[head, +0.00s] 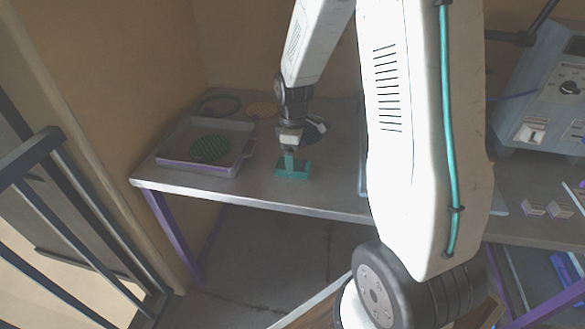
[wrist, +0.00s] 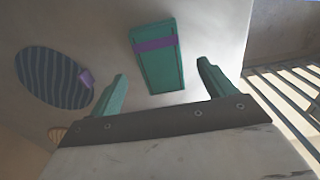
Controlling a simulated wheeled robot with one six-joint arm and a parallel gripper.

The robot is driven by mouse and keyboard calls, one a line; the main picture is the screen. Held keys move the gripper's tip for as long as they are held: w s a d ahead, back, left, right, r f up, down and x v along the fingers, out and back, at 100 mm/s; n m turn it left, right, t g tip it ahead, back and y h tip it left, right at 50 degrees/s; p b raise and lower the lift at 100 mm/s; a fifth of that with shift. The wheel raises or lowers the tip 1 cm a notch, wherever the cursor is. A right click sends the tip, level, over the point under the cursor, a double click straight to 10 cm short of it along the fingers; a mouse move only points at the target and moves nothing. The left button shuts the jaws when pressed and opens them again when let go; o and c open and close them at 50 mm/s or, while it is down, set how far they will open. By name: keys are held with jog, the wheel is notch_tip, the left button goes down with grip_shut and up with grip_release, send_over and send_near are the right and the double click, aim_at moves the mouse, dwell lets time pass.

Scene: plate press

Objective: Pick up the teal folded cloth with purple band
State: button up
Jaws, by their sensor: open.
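The teal folded cloth with a purple band (wrist: 160,68) lies flat on the table in the wrist view, just ahead of my fingers. In the head view the teal cloth (head: 296,172) sits near the table's front edge, partly hidden by my gripper (head: 289,160). My gripper (wrist: 162,72) is open, its two teal fingers spread to either side of the cloth's width. The cloth appears beyond the fingertips, with nothing held between them. I cannot tell the exact height gap.
A pale tray (head: 180,164) with a green patterned disc (head: 210,149) stands left on the table (head: 270,198). A dark striped round piece with a purple tab (wrist: 50,78) lies beside the cloth. A green ring (head: 219,97) lies behind. A machine (head: 545,85) stands right.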

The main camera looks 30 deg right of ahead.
jog(key=shift+a+f, duration=0.1)
jog(key=shift+f, duration=1.35)
jog(key=c, duration=1.1)
